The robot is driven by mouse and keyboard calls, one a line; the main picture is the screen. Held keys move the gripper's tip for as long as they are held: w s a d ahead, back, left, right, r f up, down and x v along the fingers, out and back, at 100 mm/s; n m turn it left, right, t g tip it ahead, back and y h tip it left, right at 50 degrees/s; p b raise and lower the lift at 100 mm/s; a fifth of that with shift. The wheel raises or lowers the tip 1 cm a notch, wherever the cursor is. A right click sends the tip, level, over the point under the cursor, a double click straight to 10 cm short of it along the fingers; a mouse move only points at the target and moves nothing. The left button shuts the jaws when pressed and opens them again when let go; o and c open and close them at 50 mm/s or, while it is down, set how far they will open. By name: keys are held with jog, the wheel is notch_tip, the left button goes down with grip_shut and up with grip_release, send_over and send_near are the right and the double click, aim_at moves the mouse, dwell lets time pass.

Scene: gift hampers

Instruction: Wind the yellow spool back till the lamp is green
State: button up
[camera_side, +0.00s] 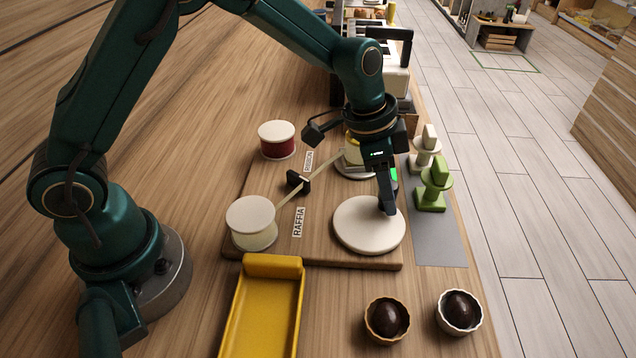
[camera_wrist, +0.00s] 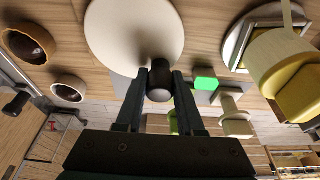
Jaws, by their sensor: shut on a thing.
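My gripper (camera_wrist: 158,88) is shut on a dark knob (camera_wrist: 160,77) that stands on a round white disc (camera_wrist: 130,30). In the side view my gripper (camera_side: 387,208) is at the right part of this disc (camera_side: 362,228). A green lit lamp (camera_wrist: 205,79) is beside the disc in the wrist view, and a bright green patch (camera_side: 393,174) shows behind my gripper in the side view. The yellow spool (camera_side: 350,142) is mostly hidden behind my gripper; a yellow form (camera_wrist: 280,58) shows at right in the wrist view. A pale band (camera_side: 300,186) runs towards it from a cream spool (camera_side: 254,236).
The band passes a black guide (camera_side: 298,181). A red spool (camera_side: 277,143) stands at the board's back left. Green (camera_side: 434,186) and cream (camera_side: 424,153) stands are at right. A yellow tray (camera_side: 262,315) and two bowls (camera_side: 387,325) (camera_side: 460,318) are in front.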

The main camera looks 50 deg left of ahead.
aim_at(370, 202)
jog(key=shift+s+a, duration=0.1)
jog(key=shift+a, duration=0.45)
jog(key=shift+s+a, duration=0.3)
jog(key=shift+a, duration=0.2)
jog(key=shift+s+a, duration=0.35)
jog(key=shift+s, duration=0.15)
jog(key=o, duration=0.9)
